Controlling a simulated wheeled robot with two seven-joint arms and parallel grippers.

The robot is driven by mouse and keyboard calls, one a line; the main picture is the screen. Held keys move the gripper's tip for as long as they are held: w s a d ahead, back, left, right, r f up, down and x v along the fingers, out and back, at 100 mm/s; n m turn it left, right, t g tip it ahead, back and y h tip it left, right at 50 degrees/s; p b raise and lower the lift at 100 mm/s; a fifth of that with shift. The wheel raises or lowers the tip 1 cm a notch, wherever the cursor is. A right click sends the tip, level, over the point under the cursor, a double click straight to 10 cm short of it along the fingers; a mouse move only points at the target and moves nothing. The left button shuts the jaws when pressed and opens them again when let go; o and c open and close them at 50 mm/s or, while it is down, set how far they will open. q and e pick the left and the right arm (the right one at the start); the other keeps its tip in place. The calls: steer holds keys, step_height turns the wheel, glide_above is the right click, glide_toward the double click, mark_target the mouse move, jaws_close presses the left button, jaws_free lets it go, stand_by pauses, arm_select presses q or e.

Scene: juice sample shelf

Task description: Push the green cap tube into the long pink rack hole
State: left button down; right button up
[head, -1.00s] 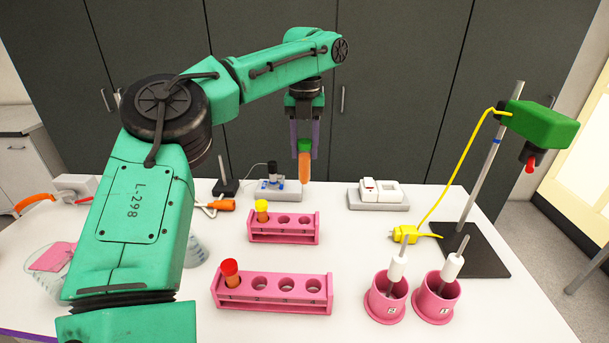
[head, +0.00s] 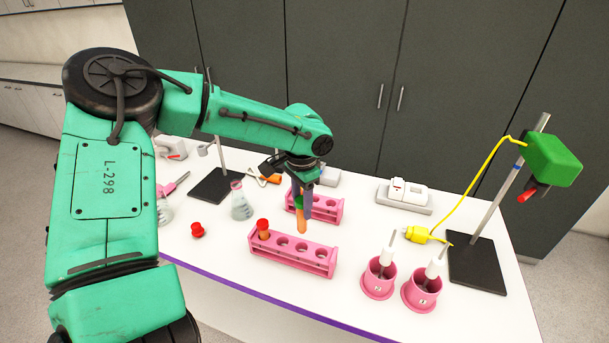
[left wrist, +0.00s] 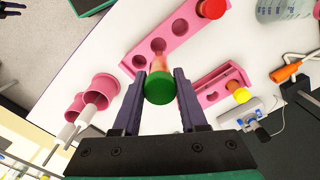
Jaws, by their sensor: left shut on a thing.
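The green cap tube, with orange contents (head: 302,218), hangs upright in my left gripper (head: 301,196). In the left wrist view its green cap (left wrist: 160,90) sits between the two purple fingers. The long pink rack (head: 291,266) stands at the front of the table. Its leftmost hole holds a red cap tube (head: 263,229); its other holes look empty. The tube's lower end appears just above the rack's back edge, close to the holes; I cannot tell which hole it lines up with. The rack also shows in the left wrist view (left wrist: 165,42).
A shorter pink rack (head: 330,204) stands behind, partly hidden by my gripper; its yellow cap (left wrist: 242,95) shows in the wrist view. Two pink cups (head: 377,284) stand right of the long rack. A flask (head: 241,207) and a red stopper (head: 197,230) are to the left.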

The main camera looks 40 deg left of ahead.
mark_target(301, 219)
arm_select(q)
steer(key=shift+s+d+n, duration=0.3)
steer(key=shift+s+n, duration=0.05)
steer(key=shift+n, duration=0.05)
steer(key=shift+f, duration=0.2)
steer(key=shift+w+a+f+b, duration=0.1)
steer(key=shift+a+f+b, duration=0.15)
steer(key=shift+f+b, duration=0.3)
steer(key=shift+w+a+f+b, duration=0.1)
steer(key=shift+a+f+b, duration=0.1)
steer(key=shift+f+b, duration=0.65)
steer(key=shift+f, duration=0.05)
steer(key=shift+s+d+f+b, duration=0.1)
steer(key=shift+d+f+b, duration=0.1)
steer(key=shift+f+b, duration=0.8)
steer(key=shift+b, duration=0.15)
steer(key=shift+a+r+p, duration=0.1)
steer(key=shift+r+p, duration=0.05)
steer(key=shift+p, duration=0.35)
arm_select(e)
steer(key=f, duration=0.4)
steer(key=shift+a, duration=0.35)
steer(key=shift+r, duration=0.1)
